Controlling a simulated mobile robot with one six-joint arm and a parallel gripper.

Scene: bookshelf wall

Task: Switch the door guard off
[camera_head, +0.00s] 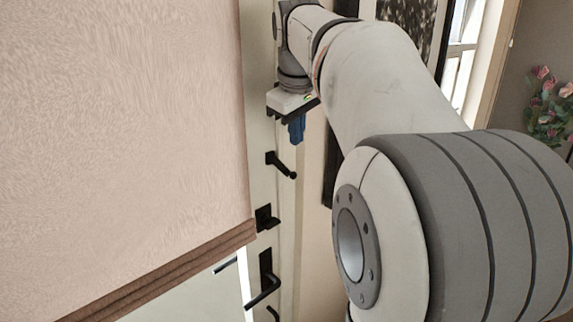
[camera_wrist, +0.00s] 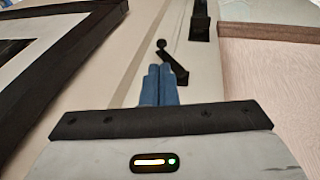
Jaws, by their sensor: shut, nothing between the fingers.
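The door guard (camera_head: 281,165) is a black bar with a rounded end, mounted on the pale door edge or frame. In the head view it slants down to the right from its mount. It also shows in the wrist view (camera_wrist: 174,66), just beyond my fingertips, with its round knob up and to the left. My gripper (camera_head: 297,140) has blue fingers pointing down, a little above the guard in the head view. In the wrist view the fingers (camera_wrist: 160,67) are together and empty. I cannot tell whether a fingertip touches the bar.
Below the guard are a black latch (camera_head: 266,218) and a black door handle (camera_head: 264,285). A pinkish blind or panel (camera_head: 130,130) fills the left. A dark-framed picture (camera_head: 410,20) hangs behind my arm, and pink flowers (camera_head: 545,100) stand at right.

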